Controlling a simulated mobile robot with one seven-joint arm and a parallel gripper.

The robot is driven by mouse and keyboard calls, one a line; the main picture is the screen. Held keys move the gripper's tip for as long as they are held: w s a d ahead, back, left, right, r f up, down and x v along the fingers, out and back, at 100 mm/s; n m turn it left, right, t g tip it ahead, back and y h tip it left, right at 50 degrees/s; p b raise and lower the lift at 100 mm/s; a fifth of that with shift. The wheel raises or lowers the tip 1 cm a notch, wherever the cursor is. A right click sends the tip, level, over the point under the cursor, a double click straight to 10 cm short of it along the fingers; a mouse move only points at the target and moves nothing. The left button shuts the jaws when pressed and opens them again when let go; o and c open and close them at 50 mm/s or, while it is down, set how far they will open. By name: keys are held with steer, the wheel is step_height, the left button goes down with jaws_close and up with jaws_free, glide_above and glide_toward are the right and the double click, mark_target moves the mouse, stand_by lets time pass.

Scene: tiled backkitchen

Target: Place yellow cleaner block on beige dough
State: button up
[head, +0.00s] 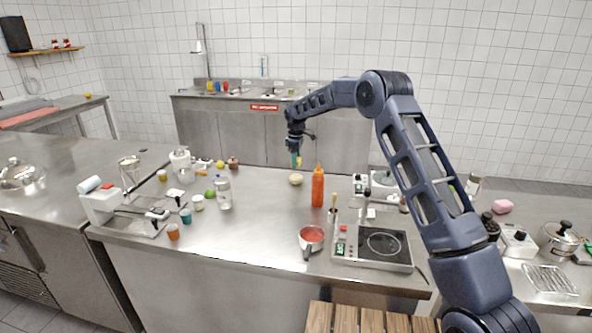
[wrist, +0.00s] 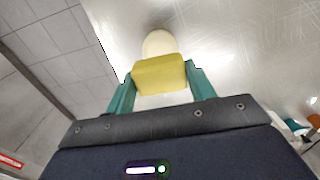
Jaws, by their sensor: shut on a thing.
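My gripper (head: 295,159) hangs fingers-down over the steel counter in the head view. In the wrist view its two teal fingers are shut on the yellow cleaner block (wrist: 160,74), one on each side of it. A pale strip shows below the block between the fingers; I cannot tell what it belongs to. The beige dough (head: 296,179) is a small round lump on the counter, just below my gripper in the head view. It also shows in the wrist view (wrist: 158,43), past the block and partly hidden by it. The block looks apart from the dough.
An orange squeeze bottle (head: 317,188) stands upright just right of the dough. A red-filled pan (head: 311,237) and a hot plate (head: 383,246) are nearer the front. A glass jar (head: 224,194) stands to the left. The counter around the dough is mostly bare.

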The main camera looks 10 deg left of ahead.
mark_target(296, 175)
step_height(296, 175, down, 5)
steer(key=shift+r, duration=0.1)
stand_by(0.3)
steer(key=o, duration=1)
